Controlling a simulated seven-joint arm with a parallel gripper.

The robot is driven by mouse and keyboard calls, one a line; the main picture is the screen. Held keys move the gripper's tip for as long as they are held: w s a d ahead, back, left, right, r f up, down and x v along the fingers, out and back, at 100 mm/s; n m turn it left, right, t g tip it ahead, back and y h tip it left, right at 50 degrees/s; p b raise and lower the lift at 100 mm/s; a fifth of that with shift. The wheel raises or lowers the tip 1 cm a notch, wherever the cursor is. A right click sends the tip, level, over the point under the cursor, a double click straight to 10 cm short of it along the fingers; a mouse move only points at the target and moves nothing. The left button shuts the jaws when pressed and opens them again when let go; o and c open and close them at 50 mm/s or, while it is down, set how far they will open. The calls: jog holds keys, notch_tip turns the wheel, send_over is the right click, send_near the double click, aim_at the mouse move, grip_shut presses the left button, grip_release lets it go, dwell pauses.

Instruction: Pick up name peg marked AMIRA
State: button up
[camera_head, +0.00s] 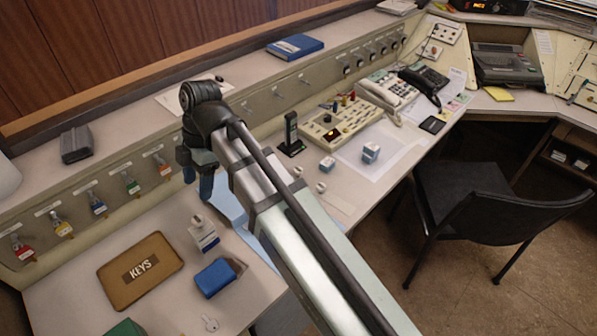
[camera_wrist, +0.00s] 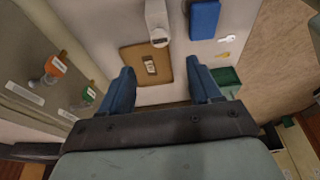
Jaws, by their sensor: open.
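No lettering reading AMIRA is legible in either view, so I cannot tell which piece is that name peg. A white knob-topped piece (camera_head: 203,236) with a dark marking stands on the desk right of the brown KEYS tray (camera_head: 166,250). What looks like the same white piece (camera_wrist: 157,18) is at the top of the wrist view, beyond the tray (camera_wrist: 180,80). Smaller white pieces (camera_head: 327,164) (camera_head: 371,153) lie near the console panel. My gripper (camera_head: 198,188) is open and empty above the desk; its blue fingers (camera_wrist: 163,90) are wide apart in the wrist view.
A blue box (camera_head: 215,278) is beside the white piece, and it also shows in the wrist view (camera_wrist: 204,18). Tagged keys (camera_head: 98,206) hang along the sloped panel. A green box (camera_head: 125,328) is at the front. A black handset (camera_head: 291,135) stands upright. A chair (camera_head: 480,205) is right.

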jog(key=w+d+f+m, duration=0.4)
jog(key=w+d, duration=1)
jog(key=d, duration=0.2)
jog(key=n+t+h, duration=0.2)
jog(key=n, duration=3.2)
send_over(298, 170)
notch_tip(298, 170, down, 2)
jog(key=f, duration=0.1)
notch_tip(298, 170, down, 8)
jog(key=shift+d+r, duration=0.1)
jog(key=shift+r, duration=0.05)
jog(key=shift+w+f, duration=0.1)
jog(key=shift+f, duration=2.75)
